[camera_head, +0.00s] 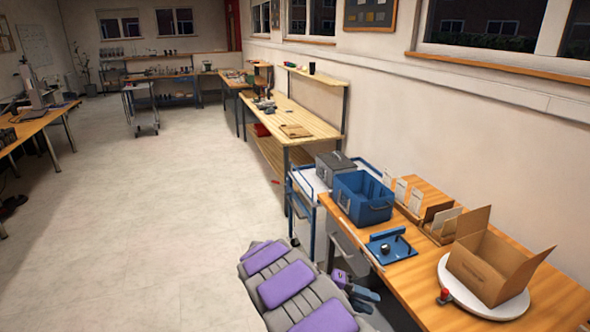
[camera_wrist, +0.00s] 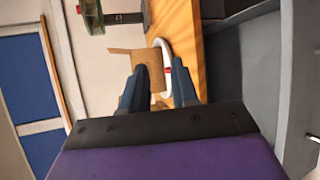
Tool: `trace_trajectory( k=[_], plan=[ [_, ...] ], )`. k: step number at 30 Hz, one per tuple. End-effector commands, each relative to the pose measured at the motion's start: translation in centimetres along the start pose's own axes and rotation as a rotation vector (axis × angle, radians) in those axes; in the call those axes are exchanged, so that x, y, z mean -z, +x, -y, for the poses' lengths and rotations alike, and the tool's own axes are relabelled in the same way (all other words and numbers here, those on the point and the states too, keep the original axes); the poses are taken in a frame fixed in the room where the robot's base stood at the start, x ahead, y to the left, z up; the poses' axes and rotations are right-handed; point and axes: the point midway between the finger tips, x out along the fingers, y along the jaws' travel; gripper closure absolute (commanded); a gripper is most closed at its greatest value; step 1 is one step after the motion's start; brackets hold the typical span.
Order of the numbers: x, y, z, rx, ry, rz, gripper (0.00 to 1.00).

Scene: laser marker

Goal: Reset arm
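My gripper (camera_head: 370,298) is low at the right end of my purple-padded body, in front of the wooden workbench (camera_head: 428,292). In the wrist view its two dark blue fingers (camera_wrist: 158,84) stand apart with nothing held between them; the gripper is open. Beyond the fingers, the wrist view shows an open cardboard box (camera_wrist: 149,58) and part of a white round plate (camera_wrist: 163,50), turned sideways. In the head view the cardboard box (camera_head: 487,270) stands on the white round plate (camera_head: 455,290) on the workbench, well apart from my gripper.
The workbench also holds a blue bin (camera_head: 362,199), a blue fixture (camera_head: 390,248), a red knob (camera_head: 444,295) and upright panels (camera_head: 417,201). A cart with a grey case (camera_head: 335,166) stands behind it. A grey cabinet wall (camera_wrist: 262,75) is close on the right. Floor at left is clear.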

Motion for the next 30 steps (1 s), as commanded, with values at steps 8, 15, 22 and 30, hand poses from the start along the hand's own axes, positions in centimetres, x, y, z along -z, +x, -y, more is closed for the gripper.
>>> trace_trajectory(
  k=[8, 15, 22, 30],
  plan=[
    [-6.7, 3.0, -5.5, 0.188, -0.001, 0.107, 0.71],
    [-13.1, 4.6, -7.6, 0.38, -0.01, 0.156, 0.71],
    [-19.2, 5.0, -8.1, 0.58, -0.016, 0.164, 0.71],
    [-26.1, 4.2, -7.0, 0.818, -0.03, 0.123, 0.71]
  ],
)
